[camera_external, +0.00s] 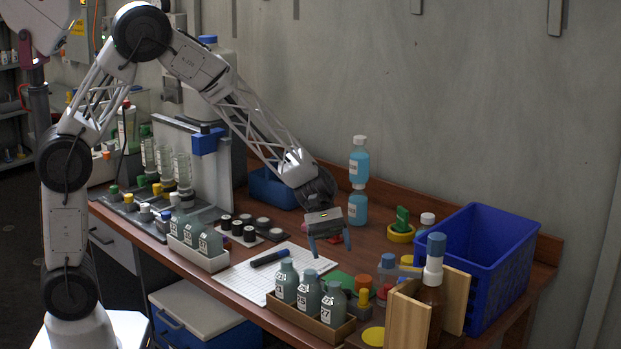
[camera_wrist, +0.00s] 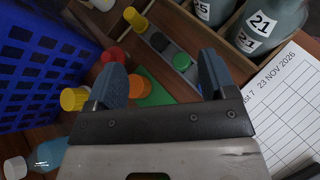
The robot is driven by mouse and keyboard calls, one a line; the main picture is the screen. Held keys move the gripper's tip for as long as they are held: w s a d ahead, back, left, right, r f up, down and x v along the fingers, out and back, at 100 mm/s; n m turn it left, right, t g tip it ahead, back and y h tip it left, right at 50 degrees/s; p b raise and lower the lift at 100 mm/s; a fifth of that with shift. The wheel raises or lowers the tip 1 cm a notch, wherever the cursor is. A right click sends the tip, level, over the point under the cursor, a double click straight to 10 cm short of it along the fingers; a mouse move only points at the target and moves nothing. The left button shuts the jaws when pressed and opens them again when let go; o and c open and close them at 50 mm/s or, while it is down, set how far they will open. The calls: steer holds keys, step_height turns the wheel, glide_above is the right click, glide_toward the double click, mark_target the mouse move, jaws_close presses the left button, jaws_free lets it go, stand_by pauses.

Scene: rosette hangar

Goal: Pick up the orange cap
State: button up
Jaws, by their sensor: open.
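The orange cap (camera_wrist: 139,86) shows in the wrist view just right of my left-hand finger, which partly covers it. It stands by a green sheet (camera_wrist: 159,94). In the external view the orange cap (camera_external: 363,282) is among small containers, right of the bottle tray. My gripper (camera_external: 330,246) is open and empty, pointing down above the table and farther back than the cap. In the wrist view my gripper (camera_wrist: 161,72) has its fingers wide apart, with nothing held between them.
A blue crate (camera_external: 487,250) stands at right. A tray of grey bottles (camera_external: 308,323) is at the front. A red cap (camera_wrist: 113,54), yellow cap (camera_wrist: 75,98) and green cap (camera_wrist: 181,62) stand close by. A white calendar sheet (camera_external: 240,285) lies left.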

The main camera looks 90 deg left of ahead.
mark_target(362, 277)
steer(key=w+a+f+n+t, duration=0.1)
steer(key=w+a+f, duration=0.1)
steer(key=w+a+f+n+t+h, duration=0.1)
steer(key=w+a+f+n, duration=0.2)
steer(key=a+f, duration=0.1)
steer(key=f, duration=0.1)
steer(key=shift+w+a+t, duration=0.25)
steer(key=shift+w+t, duration=0.15)
steer(key=shift+x, duration=1.3)
steer(key=shift+x, duration=2.6)
steer(key=c, duration=1)
steer(key=shift+o, duration=0.2)
